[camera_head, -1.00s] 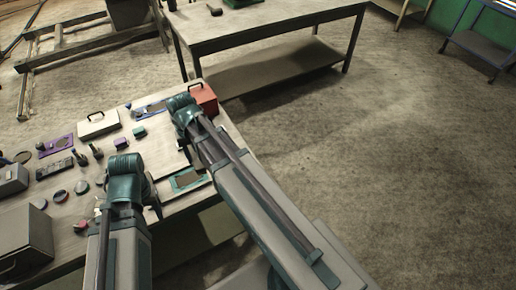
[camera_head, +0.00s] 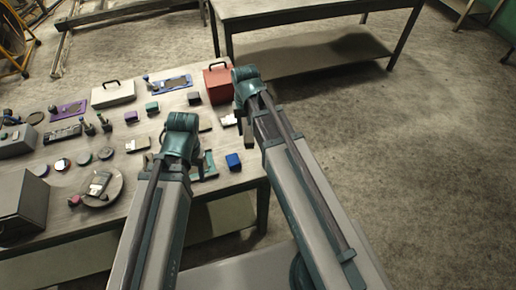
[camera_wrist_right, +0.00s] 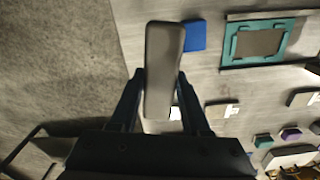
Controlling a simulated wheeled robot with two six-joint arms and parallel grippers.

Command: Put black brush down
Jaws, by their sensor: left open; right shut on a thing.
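The black brush (camera_wrist_right: 164,62) shows in the right wrist view as a long dark block with rounded corners. My right gripper (camera_wrist_right: 162,80) is shut on it, with one finger on each side. The tabletop lies beyond it; I cannot tell whether the brush touches it. In the head view my right gripper (camera_head: 247,125) is mostly hidden behind its own wrist, near the table's right edge. My left gripper (camera_head: 172,155) is over the table's front part, its fingers largely hidden by its arm; it is open.
A blue block (camera_head: 233,161) and a teal-framed tray (camera_head: 208,166) lie near the front right edge of the table. A red box (camera_head: 219,84) stands at the back right corner. A white case (camera_head: 113,93), round plate (camera_head: 104,200) and several small items fill the left.

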